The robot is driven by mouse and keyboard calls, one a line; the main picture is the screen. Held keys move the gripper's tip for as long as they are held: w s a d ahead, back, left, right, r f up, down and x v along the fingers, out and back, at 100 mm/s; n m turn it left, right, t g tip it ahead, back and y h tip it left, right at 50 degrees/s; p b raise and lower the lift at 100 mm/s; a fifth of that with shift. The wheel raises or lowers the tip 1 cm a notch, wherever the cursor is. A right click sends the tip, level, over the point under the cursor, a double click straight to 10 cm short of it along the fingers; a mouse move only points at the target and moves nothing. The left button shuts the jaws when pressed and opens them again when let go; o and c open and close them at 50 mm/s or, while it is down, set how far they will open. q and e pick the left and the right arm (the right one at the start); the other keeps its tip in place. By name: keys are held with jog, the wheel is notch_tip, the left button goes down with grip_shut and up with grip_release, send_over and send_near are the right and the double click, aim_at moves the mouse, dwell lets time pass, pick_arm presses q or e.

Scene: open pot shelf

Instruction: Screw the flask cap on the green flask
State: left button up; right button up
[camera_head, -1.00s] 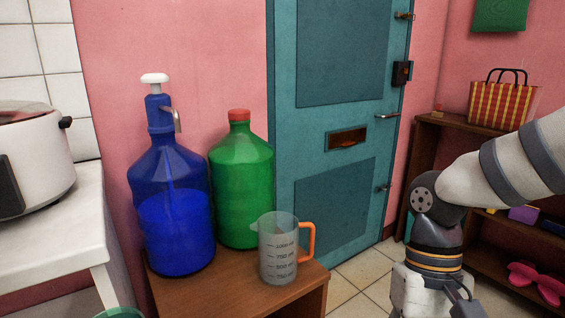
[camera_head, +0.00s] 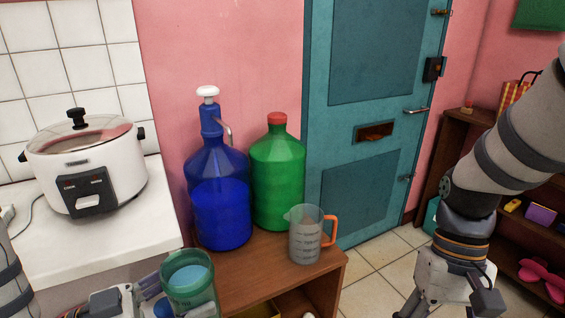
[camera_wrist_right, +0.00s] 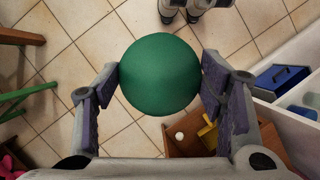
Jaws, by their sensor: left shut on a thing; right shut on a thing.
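The green flask (camera_head: 190,295) is a see-through green vessel with an open top and a pale blue inside, at the bottom of the head view. My left gripper (camera_head: 158,296) is shut on it from the left and holds it in front of the low brown cabinet. My right gripper (camera_wrist_right: 160,83) is shut on a round, smooth green piece, which looks like the flask cap (camera_wrist_right: 160,74), seen from above in the right wrist view. In the head view my right gripper (camera_head: 432,300) is cut off by the bottom edge, and the cap is out of sight. Cap and flask are apart.
A large blue bottle (camera_head: 220,205), a green bottle (camera_head: 278,185) and a measuring jug (camera_head: 306,240) stand on the brown cabinet (camera_head: 240,268). A rice cooker (camera_head: 90,160) sits on the white counter (camera_head: 150,215). Tiled floor (camera_head: 375,262) lies open before the teal door (camera_head: 375,90).

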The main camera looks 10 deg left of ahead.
pick_arm(q)
jog(key=w+d+m+g+h, duration=0.1)
jog(key=d+m+g, duration=0.3)
jog(key=d+g, duration=0.2)
jog(key=d+f+m+g+h, duration=0.1)
jog(key=d+m+g+h, duration=0.1)
jog(key=d+m+g, duration=0.2)
jog(key=d+g, duration=0.2)
jog(key=shift+w+d+f, duration=0.3)
jog(key=shift+w+d, duration=0.05)
jog(key=shift+d, duration=0.05)
pick_arm(e)
jog(key=shift+r, duration=0.1)
jog(key=w+a+r+m+y, duration=0.1)
jog(key=a+r+m, duration=0.3)
jog(key=a+r, duration=0.4)
jog(key=w+a+r+m+t+y, duration=0.1)
jog(key=w+a+r+m, duration=0.3)
jog(key=a+r, duration=0.5)
jog(key=a+m, duration=0.1)
jog(key=a, duration=0.4)
jog(key=shift+w+y, duration=0.25)
jog(key=shift+y, duration=0.15)
jog(key=shift+f, duration=0.1)
jog(key=shift+f, duration=2)
